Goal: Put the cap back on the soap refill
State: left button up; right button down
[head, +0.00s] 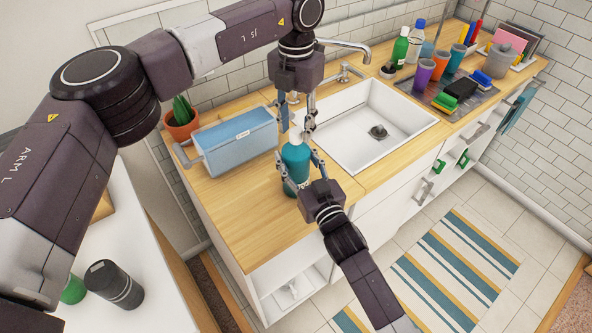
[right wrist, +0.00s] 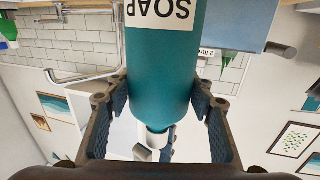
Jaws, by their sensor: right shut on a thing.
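The soap refill is a teal bottle (head: 295,162) with a white top (head: 296,134), standing upright near the front edge of the wooden counter. My right gripper (head: 300,172) is shut on its body from the front, one finger on each side. In the right wrist view the bottle (right wrist: 160,75) appears upside down, its "SOAP" label at the top and its white neck (right wrist: 157,138) at the bottom. My left gripper (head: 297,122) points down just above the bottle, its fingers spread apart around the white top. I cannot tell whether that white part is the cap or the bare neck.
A blue box (head: 238,145) stands close to the left of the bottle, with a potted cactus (head: 182,120) behind it. The sink (head: 370,130) and faucet (head: 345,50) lie to the right. Cups and bottles crowd the far right counter. The counter's front left is clear.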

pick_arm(q)
jog(key=shift+f, duration=0.2)
grip_shut()
dwell(0.5)
jog(key=shift+o, duration=0.5)
grip_release()
